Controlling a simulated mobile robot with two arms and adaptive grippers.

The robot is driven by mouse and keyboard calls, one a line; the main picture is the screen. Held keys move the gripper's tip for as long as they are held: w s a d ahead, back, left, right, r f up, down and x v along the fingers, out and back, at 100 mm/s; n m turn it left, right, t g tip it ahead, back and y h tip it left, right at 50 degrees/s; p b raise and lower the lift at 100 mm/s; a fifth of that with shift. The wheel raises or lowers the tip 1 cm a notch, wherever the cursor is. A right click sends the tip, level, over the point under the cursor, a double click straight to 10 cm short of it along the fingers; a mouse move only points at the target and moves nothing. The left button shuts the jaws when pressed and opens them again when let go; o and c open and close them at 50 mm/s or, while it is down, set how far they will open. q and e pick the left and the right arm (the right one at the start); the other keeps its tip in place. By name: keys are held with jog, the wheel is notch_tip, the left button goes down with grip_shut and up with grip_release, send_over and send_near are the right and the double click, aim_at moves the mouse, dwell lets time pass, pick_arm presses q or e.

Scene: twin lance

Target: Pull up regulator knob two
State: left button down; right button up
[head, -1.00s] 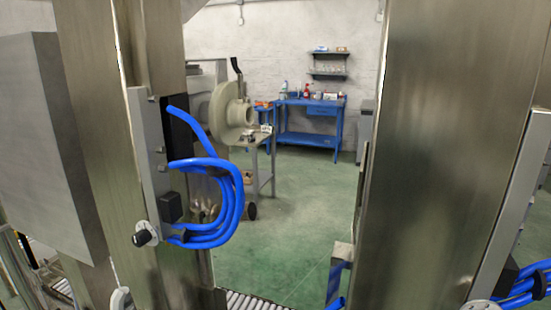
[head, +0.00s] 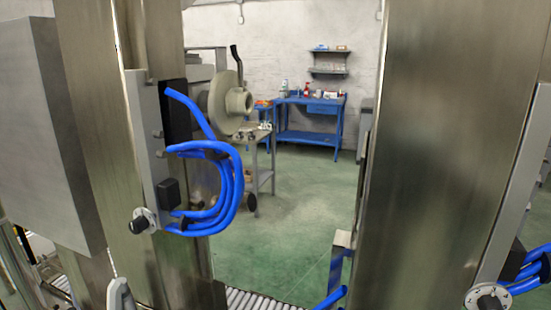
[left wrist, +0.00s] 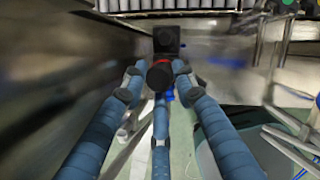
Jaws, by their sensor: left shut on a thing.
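In the left wrist view, my left gripper (left wrist: 158,71) has its blue-grey fingers closed around a black round knob (left wrist: 159,77). A red ring shows at the knob's top edge, and a black block (left wrist: 166,40) sits just beyond it. Whether this is regulator knob two cannot be read, as no label shows. I cannot make out the left gripper in the head view. My right gripper is not in view.
In the head view, a black dial knob (head: 138,226) and blue hoses (head: 232,190) are on the left steel column. A numbered dial (head: 487,298) is at lower right. A roller conveyor (head: 245,300) runs below; a blue workbench (head: 310,118) stands far back.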

pick_arm(q)
jog(key=shift+d+r+p, duration=0.25)
jog(key=shift+r+p, duration=0.2)
jog(key=c, duration=1.5)
grip_release()
jog(key=shift+a, duration=0.1)
jog(key=p+v, duration=0.2)
jog(key=shift+r+p, duration=0.1)
jog(key=shift+p, duration=0.2)
jog(key=p+v, duration=0.4)
jog(key=p, duration=0.1)
jog(key=shift+s+r, duration=0.15)
jog(key=shift+r, duration=0.2)
